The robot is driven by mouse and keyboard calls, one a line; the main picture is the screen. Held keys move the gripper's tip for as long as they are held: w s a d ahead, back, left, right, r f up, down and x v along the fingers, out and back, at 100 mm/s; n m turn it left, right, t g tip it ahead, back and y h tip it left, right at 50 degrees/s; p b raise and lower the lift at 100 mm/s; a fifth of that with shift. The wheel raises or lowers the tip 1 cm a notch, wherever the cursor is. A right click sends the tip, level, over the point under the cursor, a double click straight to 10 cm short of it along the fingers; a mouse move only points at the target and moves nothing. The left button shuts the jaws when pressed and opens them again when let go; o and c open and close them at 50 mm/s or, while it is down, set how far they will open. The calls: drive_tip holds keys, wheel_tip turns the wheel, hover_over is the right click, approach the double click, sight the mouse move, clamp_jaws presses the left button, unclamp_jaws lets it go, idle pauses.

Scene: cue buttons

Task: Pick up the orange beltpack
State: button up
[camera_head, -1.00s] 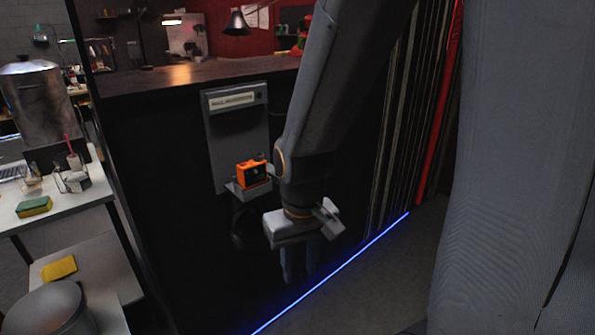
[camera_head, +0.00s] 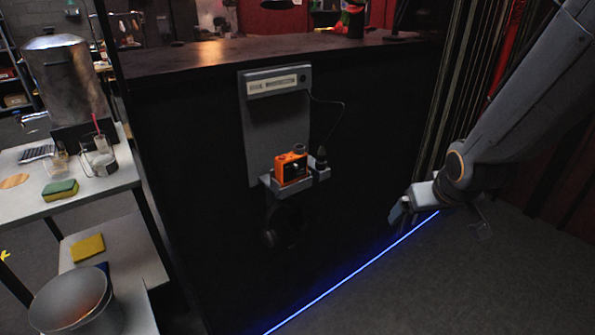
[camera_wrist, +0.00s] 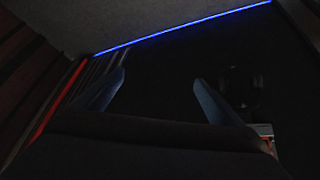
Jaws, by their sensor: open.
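The orange beltpack (camera_head: 291,166) is a small box with a dark face and a grey top part. It sits on the small grey shelf (camera_head: 296,186) of a wall panel on the black counter front in the head view. My gripper (camera_head: 398,216) is to the right of the beltpack and lower, apart from it. In the wrist view my gripper (camera_wrist: 160,85) has its two fingers spread with nothing between them.
A dark cable and plug (camera_head: 321,158) hang right of the beltpack. A headset (camera_head: 283,226) hangs under the shelf. The counter top (camera_head: 250,50) juts above. A cart (camera_head: 90,195) with a pot and sponges stands left. A blue light strip (camera_head: 350,272) edges the floor.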

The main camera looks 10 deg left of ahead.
drive_tip(key=w+a+r+n+t+y, duration=0.3)
drive_tip(key=w+a+t, duration=0.1)
drive_tip(key=w+a, duration=0.4)
wheel_tip(320, 180, up, 8)
drive_tip(key=n+t+y, duration=0.1)
drive_tip(key=n+y, duration=0.5)
drive_tip(key=y, duration=0.3)
hover_over(295, 163)
drive_tip(key=w+d, duration=0.2)
drive_tip(key=d, duration=0.3)
drive_tip(key=shift+m+y, duration=0.3)
drive_tip(key=shift+y, duration=0.4)
drive_tip(key=a+f, duration=0.1)
drive_tip(key=s+a, duration=0.1)
drive_tip(key=s+a+f, duration=0.1)
drive_tip(key=shift+a+f+b, duration=0.3)
drive_tip(key=shift+b, duration=0.1)
drive_tip(key=f+m, duration=0.1)
drive_tip(key=f, duration=0.1)
drive_tip(key=s+f+m, duration=0.1)
drive_tip(key=f, duration=0.1)
drive_tip(key=shift+s+a+h+p, duration=0.1)
drive_tip(key=shift+h+p, duration=0.2)
drive_tip(key=shift+p, duration=0.05)
drive_tip(key=shift+p+x, duration=1.45)
drive_tip(key=shift+x, duration=2.4)
drive_tip(key=shift+c, duration=0.2)
drive_tip(key=shift+w+r, duration=0.1)
drive_tip(key=shift+w, duration=0.15)
drive_tip(key=c, duration=1.3)
